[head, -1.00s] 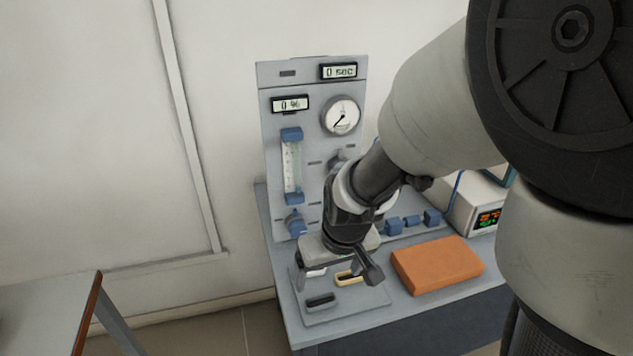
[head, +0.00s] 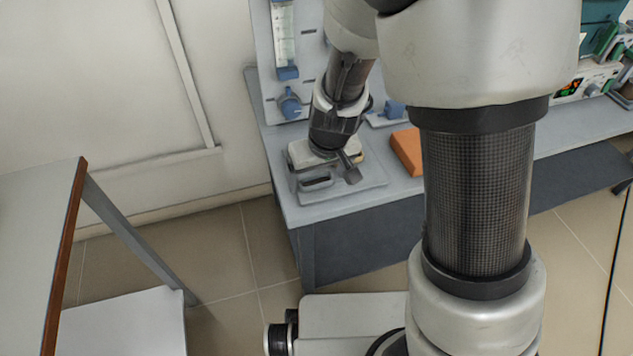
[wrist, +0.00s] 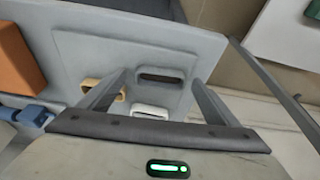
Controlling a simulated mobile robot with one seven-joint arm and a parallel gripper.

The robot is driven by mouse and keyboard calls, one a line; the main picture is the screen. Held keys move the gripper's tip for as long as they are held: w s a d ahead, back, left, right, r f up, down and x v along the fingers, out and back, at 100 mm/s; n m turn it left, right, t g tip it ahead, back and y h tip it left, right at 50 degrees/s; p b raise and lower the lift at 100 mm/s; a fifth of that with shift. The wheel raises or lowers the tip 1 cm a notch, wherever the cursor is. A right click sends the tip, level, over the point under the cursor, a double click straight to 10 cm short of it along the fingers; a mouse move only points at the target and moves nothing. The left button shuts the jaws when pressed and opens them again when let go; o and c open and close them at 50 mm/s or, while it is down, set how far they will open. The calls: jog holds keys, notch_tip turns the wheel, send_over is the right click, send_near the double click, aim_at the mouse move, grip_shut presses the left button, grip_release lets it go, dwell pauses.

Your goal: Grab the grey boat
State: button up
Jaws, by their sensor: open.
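The grey boat (head: 316,183) is a small dark-hollowed dish on a light grey tray (head: 365,194) at the bench's near left corner. In the wrist view the grey boat (wrist: 162,75) appears between my fingertips, farther off than the white boat. My gripper (head: 323,172) is open and empty above the tray; its fingers (wrist: 160,79) spread to either side. I cannot tell how high the tips are above the grey boat. A white boat (wrist: 150,112) and a tan boat (wrist: 102,87) also lie on the tray. The left finger partly hides the tan one.
An orange block (head: 407,150) lies right of the tray. A panel with a flow tube (head: 284,45) and blue knob (head: 290,104) stands behind. A white table (head: 35,190) with a brown edge is at left. Tiled floor lies open between.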

jog(key=c, duration=1.1)
